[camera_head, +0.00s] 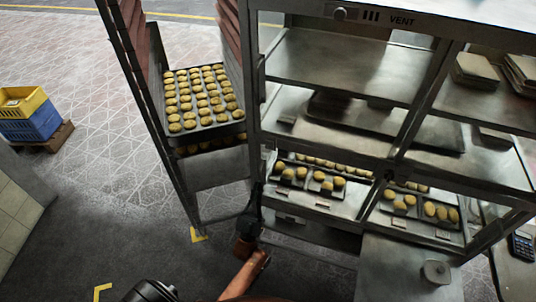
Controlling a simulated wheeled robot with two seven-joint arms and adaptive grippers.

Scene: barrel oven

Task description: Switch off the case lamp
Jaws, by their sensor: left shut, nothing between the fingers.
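The metal display case (254,75) fills the right half of the head view. Its lower level holds trays of golden buns (325,183) and looks brightly lit; I cannot make out the lamp itself. A small dark knob-like part (390,175) sits on the middle post, but I cannot tell whether it is the lamp switch. My right gripper is out of view.
A tall rack with a tray of buns (203,97) stands left of the case. A panel marked VENT with a knob (340,13) is at the top. A metal counter (395,272) with a small lidded item juts out lower right. Yellow and blue crates (30,118) stand far left. The floor between is open.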

